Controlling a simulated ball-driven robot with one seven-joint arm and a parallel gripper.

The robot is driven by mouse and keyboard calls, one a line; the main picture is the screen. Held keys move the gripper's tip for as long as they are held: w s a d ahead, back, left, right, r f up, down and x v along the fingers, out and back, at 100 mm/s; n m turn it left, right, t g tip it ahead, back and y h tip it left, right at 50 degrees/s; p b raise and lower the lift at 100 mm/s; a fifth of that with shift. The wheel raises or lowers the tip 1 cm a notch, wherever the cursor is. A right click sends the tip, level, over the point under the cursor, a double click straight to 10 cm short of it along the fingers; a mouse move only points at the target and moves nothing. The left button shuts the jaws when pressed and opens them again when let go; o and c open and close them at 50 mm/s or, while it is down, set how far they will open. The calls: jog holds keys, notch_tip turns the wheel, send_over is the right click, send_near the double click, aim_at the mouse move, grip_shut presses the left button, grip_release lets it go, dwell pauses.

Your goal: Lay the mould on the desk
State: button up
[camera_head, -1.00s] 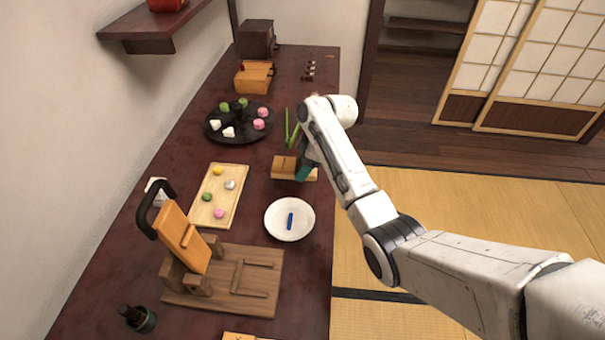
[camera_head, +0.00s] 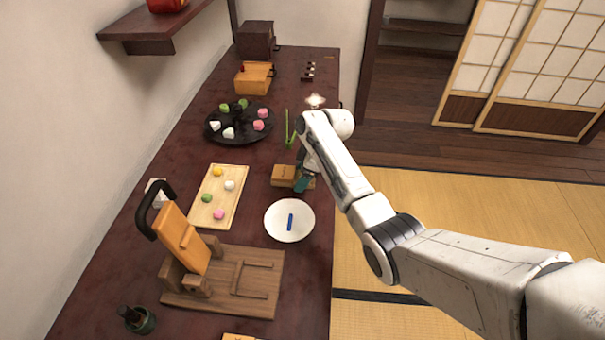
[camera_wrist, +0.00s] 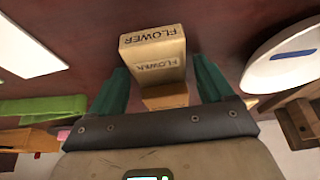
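The mould is a light wooden block (camera_head: 284,175) over the right side of the dark red desk (camera_head: 255,165), just beyond the white bowl. In the wrist view the mould (camera_wrist: 154,50) has FLOWER lettered on two faces. My gripper (camera_head: 303,184) is at the mould's right end in the head view. I cannot tell whether the mould's underside touches the desk.
A white bowl (camera_head: 274,228) with a blue stick is close by. A light board (camera_head: 231,205) with several small sweets is to the left, a black round tray (camera_head: 215,113) beyond. Green tongs (camera_head: 289,135) lie past the mould. A wooden press (camera_head: 265,285) stands nearer.

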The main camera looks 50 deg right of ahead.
jog(key=p+v, duration=0.1)
jog(key=v, duration=1.1)
